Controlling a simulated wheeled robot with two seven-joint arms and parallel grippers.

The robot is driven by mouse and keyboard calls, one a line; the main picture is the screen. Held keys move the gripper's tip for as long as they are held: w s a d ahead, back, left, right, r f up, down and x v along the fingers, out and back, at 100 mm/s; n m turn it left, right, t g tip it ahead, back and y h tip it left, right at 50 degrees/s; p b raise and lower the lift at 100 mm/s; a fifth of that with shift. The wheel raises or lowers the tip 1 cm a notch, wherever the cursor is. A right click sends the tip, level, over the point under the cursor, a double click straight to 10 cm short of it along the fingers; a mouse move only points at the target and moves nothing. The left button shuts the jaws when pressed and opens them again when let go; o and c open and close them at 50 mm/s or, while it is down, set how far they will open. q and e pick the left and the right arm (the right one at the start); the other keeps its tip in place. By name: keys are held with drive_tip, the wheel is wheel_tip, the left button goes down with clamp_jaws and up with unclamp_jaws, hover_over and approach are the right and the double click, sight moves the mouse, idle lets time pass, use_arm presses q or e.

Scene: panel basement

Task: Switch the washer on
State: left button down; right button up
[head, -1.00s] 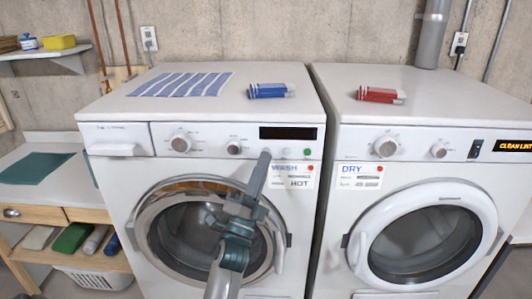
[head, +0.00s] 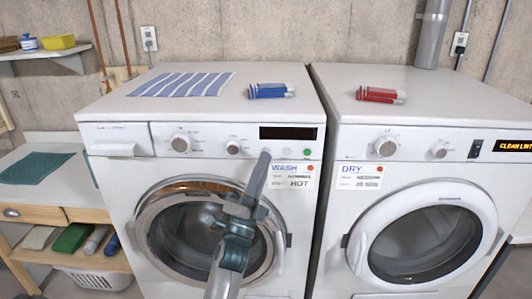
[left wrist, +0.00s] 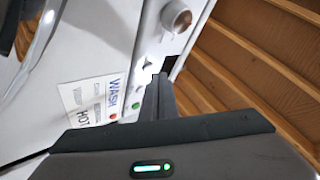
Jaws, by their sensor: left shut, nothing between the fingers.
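The white washer (head: 128,190) stands left of centre in the head view, its round door below a control panel. The panel has two knobs (head: 180,142), a dark display (head: 288,133) and a green button (head: 307,152). The WASH label (head: 292,175) with a red dot sits below. My left gripper (head: 265,156) is shut and empty, its tips at the panel below the display's left end, left of the green button. In the left wrist view the tips (left wrist: 157,82) cover part of the panel; I cannot tell whether they touch it. The green button also shows there (left wrist: 136,106). My right gripper is not in view.
A white dryer (head: 340,215) stands close on the right. A striped cloth (head: 180,84) and a blue-and-white item (head: 270,90) lie on the washer. A red-and-white item (head: 380,95) lies on the dryer. A wooden bench (head: 40,215) stands at the left.

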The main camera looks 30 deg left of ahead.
use_arm(q)
drive_tip(key=shift+w+a, duration=0.3)
drive_tip(key=shift+w, duration=0.2)
idle(1.0)
drive_tip(key=shift+s+d, duration=0.1)
drive_tip(key=shift+s, duration=0.05)
drive_tip(key=shift+s+d, duration=0.25)
drive_tip(key=shift+s, duration=0.1)
idle(0.4)
drive_tip(key=s+d, duration=0.3)
drive_tip(key=s, duration=0.2)
drive_tip(key=shift+p, duration=0.3)
idle(0.5)
